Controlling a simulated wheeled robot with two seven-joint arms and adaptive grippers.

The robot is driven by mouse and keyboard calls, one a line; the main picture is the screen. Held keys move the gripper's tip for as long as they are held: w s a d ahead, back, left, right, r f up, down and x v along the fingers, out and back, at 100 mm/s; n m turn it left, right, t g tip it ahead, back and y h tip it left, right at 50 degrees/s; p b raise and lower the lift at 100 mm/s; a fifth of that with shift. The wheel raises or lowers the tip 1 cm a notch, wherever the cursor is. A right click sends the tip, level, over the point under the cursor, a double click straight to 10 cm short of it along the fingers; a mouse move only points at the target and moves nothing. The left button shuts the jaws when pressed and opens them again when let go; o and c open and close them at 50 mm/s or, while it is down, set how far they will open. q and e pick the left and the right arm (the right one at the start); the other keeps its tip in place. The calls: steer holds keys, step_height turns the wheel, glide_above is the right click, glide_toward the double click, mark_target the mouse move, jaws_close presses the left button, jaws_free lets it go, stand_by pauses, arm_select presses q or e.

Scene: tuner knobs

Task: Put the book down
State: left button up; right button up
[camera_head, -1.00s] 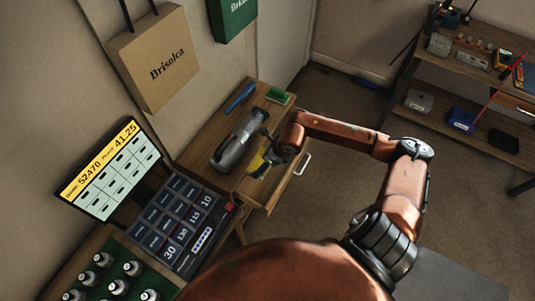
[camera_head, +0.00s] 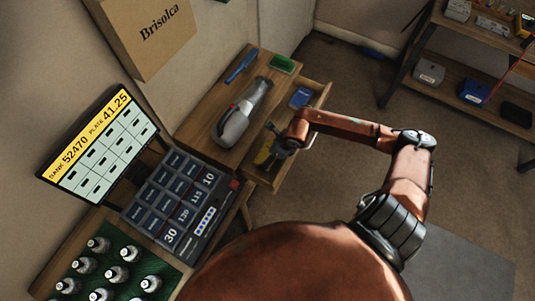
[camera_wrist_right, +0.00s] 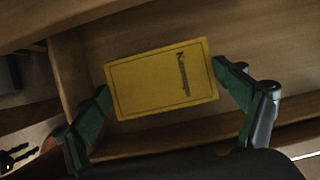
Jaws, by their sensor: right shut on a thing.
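The yellow book (camera_head: 264,156) is in the near part of the open wooden drawer (camera_head: 317,97), partly hidden by my right gripper (camera_head: 275,143). In the right wrist view the book (camera_wrist_right: 163,79) lies between the two green-padded fingers of my right gripper (camera_wrist_right: 160,92), one at each short edge, with drawer wood around and beneath it. I cannot tell whether the book touches the drawer floor. My left gripper is not in view.
A blue book (camera_head: 300,97) lies in the drawer's far part. A grey handheld vacuum (camera_head: 243,112), a blue tool (camera_head: 241,66) and a green block (camera_head: 283,64) are on the desk top. A keypad (camera_head: 178,205) and screen (camera_head: 100,150) stand left of the drawer.

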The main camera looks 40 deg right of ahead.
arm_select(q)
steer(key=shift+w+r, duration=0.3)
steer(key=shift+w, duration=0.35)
arm_select(e)
steer(key=shift+f, duration=0.95)
steer(key=shift+f, duration=0.1)
steer(key=o, duration=1.1)
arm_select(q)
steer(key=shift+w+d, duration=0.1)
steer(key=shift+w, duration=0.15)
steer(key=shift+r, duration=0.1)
arm_select(e)
steer(key=shift+r, duration=0.25)
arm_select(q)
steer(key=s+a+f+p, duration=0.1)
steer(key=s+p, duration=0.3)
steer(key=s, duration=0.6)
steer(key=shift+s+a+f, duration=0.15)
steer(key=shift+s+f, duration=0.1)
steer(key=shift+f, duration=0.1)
arm_select(e)
steer(key=shift+v, duration=5.85)
steer(key=shift+s+d+f, duration=0.1)
steer(key=shift+d, duration=0.05)
